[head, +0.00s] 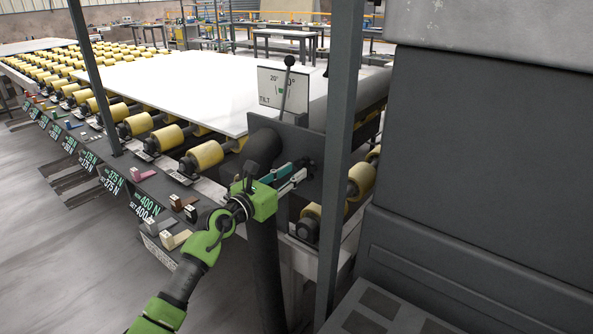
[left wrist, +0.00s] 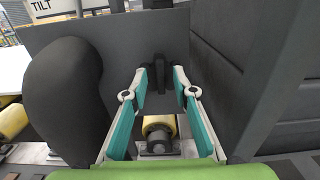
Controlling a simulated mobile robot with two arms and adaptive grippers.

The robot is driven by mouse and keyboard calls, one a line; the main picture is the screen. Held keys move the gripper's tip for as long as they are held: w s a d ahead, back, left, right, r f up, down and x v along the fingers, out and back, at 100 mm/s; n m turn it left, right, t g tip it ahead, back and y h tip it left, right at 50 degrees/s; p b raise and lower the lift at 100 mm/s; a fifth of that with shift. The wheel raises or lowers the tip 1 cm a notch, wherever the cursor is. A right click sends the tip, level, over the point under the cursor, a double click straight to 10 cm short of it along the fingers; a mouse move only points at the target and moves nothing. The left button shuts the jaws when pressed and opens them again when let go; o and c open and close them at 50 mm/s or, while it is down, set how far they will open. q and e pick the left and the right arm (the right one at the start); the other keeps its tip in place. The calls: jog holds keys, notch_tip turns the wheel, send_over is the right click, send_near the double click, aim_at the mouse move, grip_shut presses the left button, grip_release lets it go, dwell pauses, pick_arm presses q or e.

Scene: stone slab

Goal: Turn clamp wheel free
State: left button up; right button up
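My left gripper (head: 296,178) reaches from the left to the dark upright plate (head: 308,146) beside the roller bed. In the left wrist view its teal-padded fingers (left wrist: 160,84) stand apart, with nothing gripped. A small black fitting (left wrist: 158,68) on the plate's face shows between and beyond the fingertips; it may be the clamp wheel, but its shape is hard to tell. I cannot tell whether the fingers touch it. In the head view the gripper and plate hide it. My right gripper is not in view.
A tilt sign (head: 272,88) and a ball-topped lever (head: 287,82) stand above the plate. A thick dark cylinder (left wrist: 68,95) is close left of the fingers. A post (head: 345,130) and large dark housing (head: 470,170) stand right. A pale slab (head: 185,85) lies on yellow rollers.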

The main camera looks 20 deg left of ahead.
aim_at(307, 167)
pick_arm(q)
jog(key=shift+x, duration=0.9)
jog(key=shift+w, duration=0.2)
jog(key=shift+d, duration=0.1)
grip_shut()
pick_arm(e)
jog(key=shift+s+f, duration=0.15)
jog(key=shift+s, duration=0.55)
